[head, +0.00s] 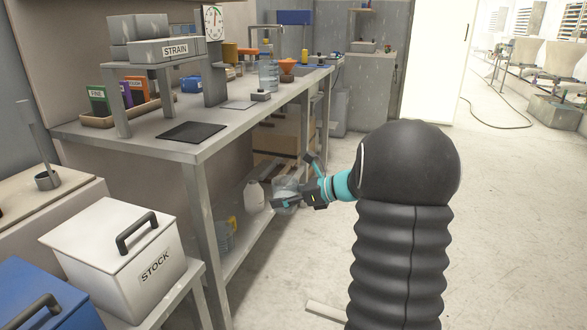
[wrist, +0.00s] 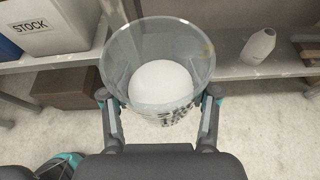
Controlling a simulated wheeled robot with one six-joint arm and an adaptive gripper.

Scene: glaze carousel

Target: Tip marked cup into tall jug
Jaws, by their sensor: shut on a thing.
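A clear cup (wrist: 125,72) with a dark printed mark on its front stands between my gripper's fingers (wrist: 160,112) in the wrist view. A white rounded mass shows inside it. In the head view my gripper (head: 300,186) is shut on the cup (head: 284,188), which looks roughly upright in front of the bench's lower shelf. A tall clear, bluish vessel (head: 268,74) stands on the bench top toward the far end; I cannot tell for sure that it is the tall jug. The cup is apart from it.
A STOCK box (head: 125,255) is at lower left.

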